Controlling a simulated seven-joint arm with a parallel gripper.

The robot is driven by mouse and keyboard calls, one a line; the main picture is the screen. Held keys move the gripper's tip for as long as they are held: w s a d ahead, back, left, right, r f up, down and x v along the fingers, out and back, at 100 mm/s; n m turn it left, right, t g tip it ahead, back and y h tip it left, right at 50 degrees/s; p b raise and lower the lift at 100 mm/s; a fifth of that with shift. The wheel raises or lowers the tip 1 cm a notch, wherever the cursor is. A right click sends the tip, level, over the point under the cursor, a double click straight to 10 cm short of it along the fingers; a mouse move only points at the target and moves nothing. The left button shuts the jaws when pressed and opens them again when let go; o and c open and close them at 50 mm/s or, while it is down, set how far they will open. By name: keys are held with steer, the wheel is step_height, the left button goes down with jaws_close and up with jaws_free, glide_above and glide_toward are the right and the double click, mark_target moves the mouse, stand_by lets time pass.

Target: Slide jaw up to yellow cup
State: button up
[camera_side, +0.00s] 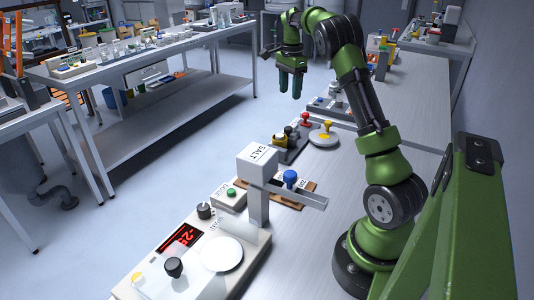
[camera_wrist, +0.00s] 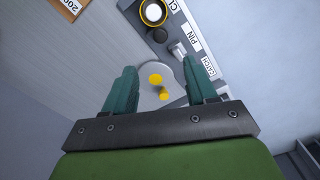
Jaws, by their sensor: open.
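A yellow-rimmed cup (camera_wrist: 153,12) with a pale inside sits at the top of the wrist view, beyond my fingertips, on a labelled plate. What looks like the same yellow cup (camera_side: 280,140) shows in the side view on a dark base beside the hopper. My gripper (camera_side: 291,93) points down above the far part of the bench, apart from the cup. In the wrist view its two green fingers (camera_wrist: 161,88) are spread and empty. Between them, farther off, lies a pale round disc (camera_wrist: 148,97) with yellow knobs.
The white SALT hopper (camera_side: 257,162) with its long arm stands nearer the side camera. A blue knob (camera_side: 290,177), a red knob (camera_side: 305,119) and the scale's pan (camera_side: 222,254) are also on the bench. A bare grey bench strip (camera_side: 335,195) runs alongside.

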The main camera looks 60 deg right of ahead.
mark_target(288, 128)
step_height(288, 128, down, 13)
steer(key=shift+f, duration=0.1)
steer(key=shift+c, duration=0.5)
jaws_close()
